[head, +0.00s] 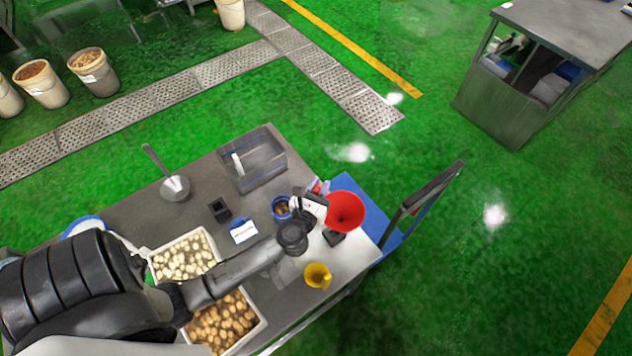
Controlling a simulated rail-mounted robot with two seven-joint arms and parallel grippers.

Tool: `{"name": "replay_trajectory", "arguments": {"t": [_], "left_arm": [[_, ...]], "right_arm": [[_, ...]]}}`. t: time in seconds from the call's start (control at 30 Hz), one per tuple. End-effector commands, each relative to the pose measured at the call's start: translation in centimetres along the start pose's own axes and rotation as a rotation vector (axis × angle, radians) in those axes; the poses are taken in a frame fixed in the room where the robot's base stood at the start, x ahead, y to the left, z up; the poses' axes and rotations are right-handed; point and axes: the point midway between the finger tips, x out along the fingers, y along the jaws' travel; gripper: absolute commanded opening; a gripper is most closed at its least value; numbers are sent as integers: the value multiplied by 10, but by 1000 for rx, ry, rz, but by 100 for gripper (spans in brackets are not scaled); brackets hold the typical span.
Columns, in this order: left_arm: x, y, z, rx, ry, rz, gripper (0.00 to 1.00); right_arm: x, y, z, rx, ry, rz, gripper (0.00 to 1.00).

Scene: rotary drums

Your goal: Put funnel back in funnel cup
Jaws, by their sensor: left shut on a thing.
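A red funnel (346,211) is at the right end of the steel table, its wide mouth facing up toward the camera. My left gripper (326,207) is at the funnel's left side and shut on it; its fingertips are largely hidden. A small black part shows just below the funnel; I cannot tell what it is. A small open black holder (219,209) stands farther left on the table. I cannot tell for certain which container is the funnel cup. My right gripper is not in view.
A blue cup (281,213), a yellow vessel (317,276) and a white-and-blue card (243,232) are near my arm. A grey bin (258,173), a scoop (175,188) and trays of pale (160,272) and brown pieces (256,332) share the table. A blue cart stands beyond its right end.

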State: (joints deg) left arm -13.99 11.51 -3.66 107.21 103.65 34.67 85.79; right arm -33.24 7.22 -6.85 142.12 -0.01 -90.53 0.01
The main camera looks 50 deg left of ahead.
Motion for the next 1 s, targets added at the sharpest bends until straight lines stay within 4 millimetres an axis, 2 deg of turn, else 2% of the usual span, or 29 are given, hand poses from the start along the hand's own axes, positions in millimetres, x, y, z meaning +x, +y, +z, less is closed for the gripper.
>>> {"name": "replay_trajectory", "arguments": {"t": [0.2, 0.67, 1.0], "left_arm": [[2, 14, -11, -1, -1, -10, 0], [1, 14, -10, -5, 0, -10, 0], [1, 14, -28, -3, 0, -10, 0]], "right_arm": [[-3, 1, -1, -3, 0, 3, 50], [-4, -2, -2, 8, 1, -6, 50], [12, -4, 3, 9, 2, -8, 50]]}}
